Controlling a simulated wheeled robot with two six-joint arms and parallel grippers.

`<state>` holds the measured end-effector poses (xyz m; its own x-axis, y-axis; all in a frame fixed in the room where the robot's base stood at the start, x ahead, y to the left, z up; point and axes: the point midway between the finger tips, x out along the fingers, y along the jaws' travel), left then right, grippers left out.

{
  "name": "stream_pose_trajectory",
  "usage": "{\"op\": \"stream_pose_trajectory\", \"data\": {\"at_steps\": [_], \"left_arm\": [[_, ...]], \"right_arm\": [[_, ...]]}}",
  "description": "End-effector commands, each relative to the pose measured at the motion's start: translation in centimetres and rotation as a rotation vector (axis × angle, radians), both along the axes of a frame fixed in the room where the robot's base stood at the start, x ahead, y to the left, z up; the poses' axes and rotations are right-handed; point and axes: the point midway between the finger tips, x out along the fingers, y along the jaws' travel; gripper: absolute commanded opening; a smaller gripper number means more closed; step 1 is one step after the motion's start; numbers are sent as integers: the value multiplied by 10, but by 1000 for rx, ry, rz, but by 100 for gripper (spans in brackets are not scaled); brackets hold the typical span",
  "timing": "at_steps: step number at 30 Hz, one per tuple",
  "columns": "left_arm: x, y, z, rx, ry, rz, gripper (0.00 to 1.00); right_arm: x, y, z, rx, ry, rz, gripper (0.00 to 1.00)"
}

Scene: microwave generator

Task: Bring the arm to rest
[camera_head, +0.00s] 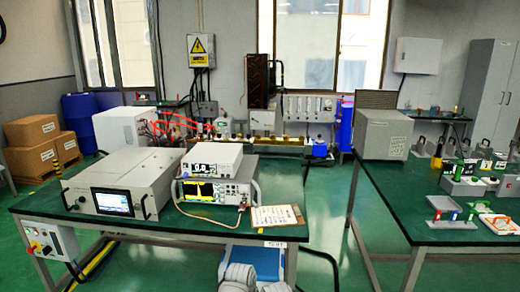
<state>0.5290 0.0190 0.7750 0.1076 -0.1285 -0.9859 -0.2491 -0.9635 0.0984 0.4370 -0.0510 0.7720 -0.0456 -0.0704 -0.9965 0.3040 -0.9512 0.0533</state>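Neither of my grippers shows in the head view. Pale grey rounded shapes at the bottom centre may be parts of my own arms, but no fingertips can be made out there. The front bench (150,222) has a dark green top. On it stand a wide instrument with a screen (112,202), and a smaller white unit (212,160) stacked on a display instrument (215,191). A clipboard with paper (276,216) lies flat at the bench's right end.
A control box with a red button (44,240) hangs at the bench's front left. A second bench (405,200) at right holds a grey cabinet unit (383,134) and several small items. Cardboard boxes (33,131) and blue drums (80,112) stand at left. Green floor (325,200) is open between the benches.

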Motion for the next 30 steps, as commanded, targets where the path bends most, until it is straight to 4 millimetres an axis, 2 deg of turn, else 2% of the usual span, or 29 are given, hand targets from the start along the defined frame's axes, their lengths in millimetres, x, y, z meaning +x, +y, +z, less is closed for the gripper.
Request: {"op": "stream_pose_trajectory", "data": {"at_steps": [6, 20, 30], "left_arm": [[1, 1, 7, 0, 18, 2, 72], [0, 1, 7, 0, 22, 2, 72], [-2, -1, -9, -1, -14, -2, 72]], "right_arm": [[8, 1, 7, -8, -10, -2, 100], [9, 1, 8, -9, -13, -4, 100], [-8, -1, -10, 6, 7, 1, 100]]}}
